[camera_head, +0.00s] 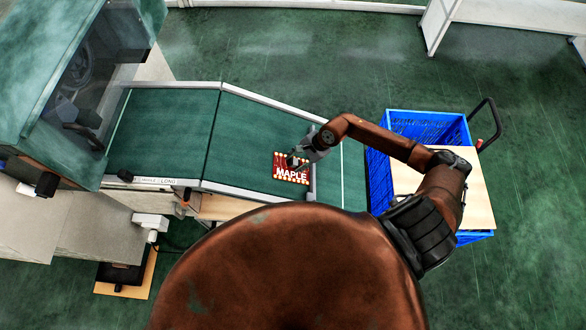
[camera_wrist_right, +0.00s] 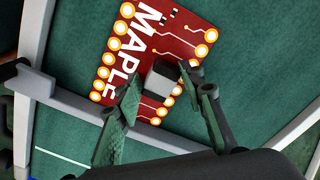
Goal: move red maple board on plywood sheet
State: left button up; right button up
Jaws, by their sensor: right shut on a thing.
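The red maple board (camera_head: 289,172), marked MAPLE with gold pads along its edges, is at the right end of the green conveyor. It also shows in the right wrist view (camera_wrist_right: 182,37), near a grey rail. My right gripper (camera_head: 299,160) is over the board's upper edge, shut on the grey and black block that stands up from the board. I cannot tell whether the board touches the belt. The plywood sheet (camera_head: 480,200) lies on a blue crate to the right, partly hidden by my right arm. My left gripper is not in view.
The conveyor (camera_head: 160,130) has light side rails and leads from a green machine (camera_head: 45,75) at the left. The blue crate (camera_head: 425,125) stands past the conveyor's right end, with a black handle (camera_head: 492,115) behind it. Open green floor surrounds the crate.

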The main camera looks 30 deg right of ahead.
aim_at(267, 159)
jog(key=shift+s+a+f, duration=0.15)
jog(key=shift+s+f, duration=0.05)
jog(key=shift+f, duration=0.1)
grip_shut()
jog(key=shift+w+a+r, duration=0.55)
jog(key=shift+a+r, duration=0.15)
jog(key=shift+a, duration=0.15)
jog(key=shift+w+a+r+p, duration=0.2)
jog(key=shift+w+a+r, duration=0.5)
jog(key=shift+a, duration=0.35)
jog(key=shift+w+a+r+p, duration=0.2)
jog(key=shift+w+a+r, duration=0.4)
jog(key=shift+a, duration=0.4)
jog(key=shift+w+a+r+p, duration=0.2)
jog(key=shift+w+a+r, duration=0.5)
jog(key=shift+a, duration=0.35)
jog(key=shift+s+d+r, duration=0.1)
jog(key=shift+r+p, duration=0.35)
jog(key=shift+r, duration=0.25)
notch_tip(267, 159, up, 7)
jog(key=p, duration=0.3)
jog(key=shift+f, duration=0.2)
jog(key=shift+d, duration=0.1)
